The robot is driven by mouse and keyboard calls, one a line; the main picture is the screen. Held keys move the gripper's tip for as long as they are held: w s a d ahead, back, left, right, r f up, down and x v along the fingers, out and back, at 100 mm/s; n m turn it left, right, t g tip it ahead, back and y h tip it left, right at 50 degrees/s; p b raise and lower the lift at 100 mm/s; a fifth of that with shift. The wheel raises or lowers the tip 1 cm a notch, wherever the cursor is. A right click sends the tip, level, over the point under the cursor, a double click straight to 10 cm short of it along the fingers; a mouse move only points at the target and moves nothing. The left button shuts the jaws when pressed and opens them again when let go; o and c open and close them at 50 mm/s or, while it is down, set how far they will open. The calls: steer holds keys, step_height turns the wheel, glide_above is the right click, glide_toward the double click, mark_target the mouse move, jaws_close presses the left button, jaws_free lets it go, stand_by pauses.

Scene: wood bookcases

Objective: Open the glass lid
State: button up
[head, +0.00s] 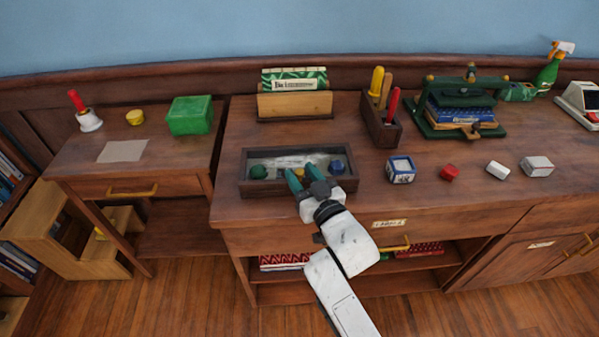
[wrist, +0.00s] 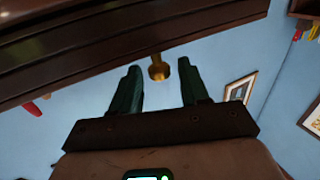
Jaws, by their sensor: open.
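A dark wooden box (head: 244,183) with a shiny glass lid (head: 283,161) stands at the front left of the big desk. The lid looks closed. Through it show a green ball (head: 258,172), a blue ball (head: 337,167) and a small yellow or brass spot between my fingers. My gripper (head: 300,170) reaches over the box's front edge with its teal fingers apart and empty. In the wrist view, a brass knob (wrist: 159,68) sits between and just beyond the two fingertips. A dark wooden edge (wrist: 130,30) crosses the top of that view. I cannot tell whether the fingers touch the glass.
A tool holder (head: 383,130) and a lettered block (head: 400,169) stand right of the box. A card rack (head: 295,104) stands behind. The desk between rack and box is clear. A lower side table (head: 75,165) is at left.

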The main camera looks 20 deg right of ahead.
steer(key=shift+w, duration=0.85)
jaws_close()
